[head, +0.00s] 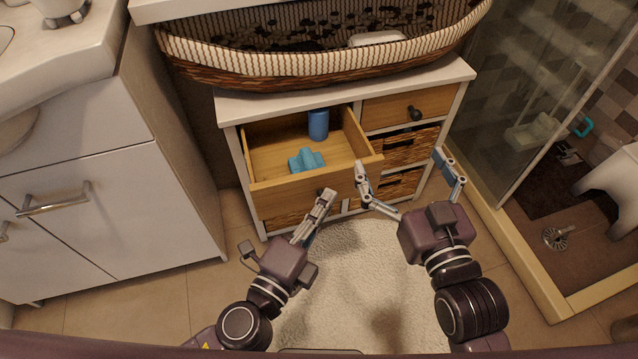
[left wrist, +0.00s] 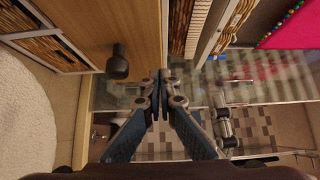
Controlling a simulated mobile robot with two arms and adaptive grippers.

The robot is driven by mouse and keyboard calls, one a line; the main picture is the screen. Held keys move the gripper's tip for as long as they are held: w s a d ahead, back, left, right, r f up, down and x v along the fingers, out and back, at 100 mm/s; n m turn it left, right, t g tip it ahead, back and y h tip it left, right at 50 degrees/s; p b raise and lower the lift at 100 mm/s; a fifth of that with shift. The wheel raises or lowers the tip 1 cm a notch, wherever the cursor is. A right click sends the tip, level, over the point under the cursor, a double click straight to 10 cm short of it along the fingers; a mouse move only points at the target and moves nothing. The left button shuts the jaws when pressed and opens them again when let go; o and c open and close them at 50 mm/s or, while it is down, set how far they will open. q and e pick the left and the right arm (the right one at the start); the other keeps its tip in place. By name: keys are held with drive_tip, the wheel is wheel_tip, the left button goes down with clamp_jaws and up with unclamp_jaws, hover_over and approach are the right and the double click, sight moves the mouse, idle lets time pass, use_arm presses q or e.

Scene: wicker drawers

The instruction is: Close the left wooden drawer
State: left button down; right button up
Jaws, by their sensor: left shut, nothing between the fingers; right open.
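The left wooden drawer (head: 290,182) is pulled out of the cabinet in the head view. A blue cylinder (head: 318,125) stands at its back and a light blue object (head: 306,160) lies nearer its front. My left gripper (head: 328,193) is shut and empty, with its tips at the drawer's front face; contact cannot be told. In the left wrist view its closed fingers (left wrist: 161,80) are beside a wooden front (left wrist: 115,25) with a dark knob (left wrist: 118,62). My right gripper (head: 401,162) is open, one finger near the drawer's right front corner.
The right wooden drawer (head: 385,108) is closed, with a dark knob. Wicker drawers (head: 412,148) are below it. A large basket (head: 290,70) rests on the cabinet top. White cabinets (head: 100,185) stand left, a glass shower (head: 540,90) right. A pale rug (head: 345,285) covers the floor in front.

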sight(325, 175)
use_arm(q)
drive_tip(key=shift+w+a, duration=0.35)
drive_tip(key=shift+w, duration=0.45)
drive_tip(key=shift+w+a, duration=0.3)
drive_tip(key=shift+w, duration=0.5)
use_arm(e)
drive_tip(key=shift+f, duration=0.35)
use_arm(q)
drive_tip(key=shift+w, duration=0.1)
